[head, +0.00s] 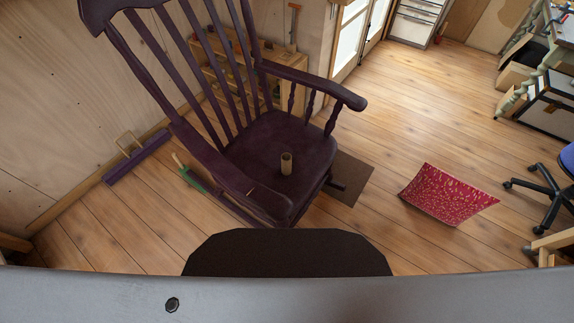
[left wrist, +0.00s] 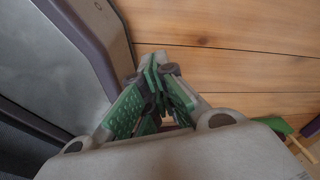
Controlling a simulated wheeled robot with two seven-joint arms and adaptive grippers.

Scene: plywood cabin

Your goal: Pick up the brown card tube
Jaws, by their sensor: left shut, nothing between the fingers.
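The brown card tube (head: 286,163) stands upright on the seat of a dark purple rocking chair (head: 265,150) in the head view. The tube is open at its top and stands clear of the chair's armrests and back. My left gripper (left wrist: 158,65) shows in the left wrist view with its green-padded fingers together, empty, above the plank floor. The tube is not in the left wrist view. Neither gripper shows in the head view, so my right gripper is not seen.
An office chair (head: 545,186) stands at the right edge. Floor between cushion and cabinets is clear.

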